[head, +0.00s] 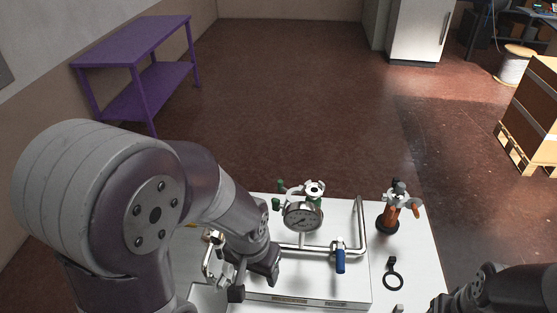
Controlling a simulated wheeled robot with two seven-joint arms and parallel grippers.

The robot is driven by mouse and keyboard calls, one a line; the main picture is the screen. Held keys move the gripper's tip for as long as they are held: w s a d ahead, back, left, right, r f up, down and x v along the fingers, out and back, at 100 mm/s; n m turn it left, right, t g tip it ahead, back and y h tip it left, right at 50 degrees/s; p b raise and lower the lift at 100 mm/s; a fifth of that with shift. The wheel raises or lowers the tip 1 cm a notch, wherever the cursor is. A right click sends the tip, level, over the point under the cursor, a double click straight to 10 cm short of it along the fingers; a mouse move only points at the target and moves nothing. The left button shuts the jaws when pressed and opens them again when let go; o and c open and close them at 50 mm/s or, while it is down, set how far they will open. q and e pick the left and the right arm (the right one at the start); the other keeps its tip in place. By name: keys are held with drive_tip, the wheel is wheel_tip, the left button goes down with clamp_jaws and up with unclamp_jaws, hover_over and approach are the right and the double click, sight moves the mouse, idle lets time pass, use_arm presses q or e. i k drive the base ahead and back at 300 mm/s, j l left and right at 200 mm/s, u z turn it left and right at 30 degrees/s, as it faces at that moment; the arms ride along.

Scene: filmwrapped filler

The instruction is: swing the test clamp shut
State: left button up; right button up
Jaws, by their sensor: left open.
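A white bench plate (335,288) carries a round pressure gauge (304,217), bent chrome pipe (362,225) and a blue-handled lever (340,261). A small chrome linkage (212,258) stands at the plate's left, partly covered by my left gripper. I cannot tell for certain which of these two is the test clamp. My left gripper (252,279) points down, open, beside the chrome linkage; contact cannot be made out. My right gripper is out of view.
A black ring with a stem (393,281) lies on the white table (418,265) at the right. A purple two-shelf table (133,44) stands at the far left. Boxes on a pallet (530,105) stand at the right. The brown floor beyond the table is clear.

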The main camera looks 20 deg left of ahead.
sight(225, 277)
drive_tip(key=k+j+z, duration=0.1)
drive_tip(key=j, duration=0.3)
drive_tip(key=k+j+z, duration=0.1)
drive_tip(key=j, duration=0.35)
drive_tip(key=k+j, duration=0.25)
drive_tip(key=k+j+z, duration=0.15)
drive_tip(key=j, duration=0.4)
drive_tip(key=k+j+z, duration=0.1)
drive_tip(key=j, duration=0.25)
drive_tip(key=k+j+z, duration=0.1)
drive_tip(key=k+j, duration=0.2)
drive_tip(key=i+l+u, duration=0.45)
drive_tip(key=i+j, duration=0.05)
